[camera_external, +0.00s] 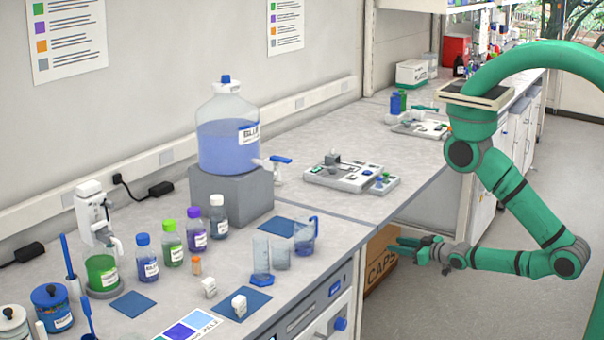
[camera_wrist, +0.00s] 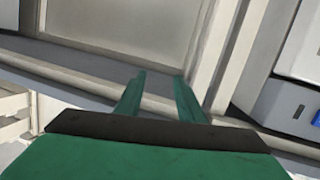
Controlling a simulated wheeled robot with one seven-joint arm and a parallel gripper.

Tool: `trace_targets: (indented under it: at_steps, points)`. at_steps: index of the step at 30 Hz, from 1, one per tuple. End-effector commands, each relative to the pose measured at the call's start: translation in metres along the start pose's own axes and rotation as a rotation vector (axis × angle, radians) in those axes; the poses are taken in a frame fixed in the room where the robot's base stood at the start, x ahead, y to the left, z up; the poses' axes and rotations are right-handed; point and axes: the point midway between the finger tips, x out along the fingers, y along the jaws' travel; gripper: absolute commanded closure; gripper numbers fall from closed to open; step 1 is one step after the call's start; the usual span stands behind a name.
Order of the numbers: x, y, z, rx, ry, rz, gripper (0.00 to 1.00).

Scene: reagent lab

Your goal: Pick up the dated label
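I cannot make out a dated label for certain in either view. Two small white pieces lie near the front of the bench in the outside view, one (camera_external: 209,288) on the bare top and one (camera_external: 239,306) on a blue mat (camera_external: 256,299); their markings are too small to read. My gripper (camera_external: 405,247) is off the bench's front edge, over the aisle and in front of a cardboard box, well to the right of these pieces. In the wrist view my gripper (camera_wrist: 159,77) is open, with nothing between its two fingers.
The bench (camera_external: 330,215) holds a large blue-liquid carboy (camera_external: 228,140) on a grey block, several capped bottles, and clear beakers (camera_external: 281,254) near the front edge. A grey tray (camera_external: 343,176) stands farther back. The cardboard box (camera_external: 381,265) is below the bench. Bench top between carboy and tray is fairly clear.

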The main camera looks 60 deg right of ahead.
Motion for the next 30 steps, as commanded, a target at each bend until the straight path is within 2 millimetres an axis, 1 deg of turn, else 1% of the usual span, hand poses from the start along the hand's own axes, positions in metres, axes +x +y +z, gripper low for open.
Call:
trace_targets:
  at_steps: [1,3,6,9,11,12,13,16,27,29,30]
  points:
    - [-0.018,-0.019,-0.006,0.009,-0.008,-0.040,0.65]
    - [-0.039,-0.042,-0.017,0.021,-0.012,-0.087,0.65]
    - [-0.064,-0.066,-0.033,0.040,-0.015,-0.136,0.65]
    - [-0.082,-0.082,-0.045,0.057,-0.019,-0.169,0.65]
    - [-0.089,-0.087,-0.051,0.064,-0.019,-0.180,0.65]
    - [-0.092,-0.090,-0.054,0.068,-0.020,-0.186,0.62]
    - [-0.094,-0.092,-0.055,0.070,-0.020,-0.189,0.61]
    - [-0.097,-0.094,-0.058,0.072,-0.021,-0.193,0.61]
    - [-0.097,-0.094,-0.058,0.072,-0.021,-0.193,0.61]
    - [-0.096,-0.098,-0.055,0.070,-0.024,-0.203,0.61]
    - [-0.095,-0.105,-0.051,0.066,-0.032,-0.220,0.61]
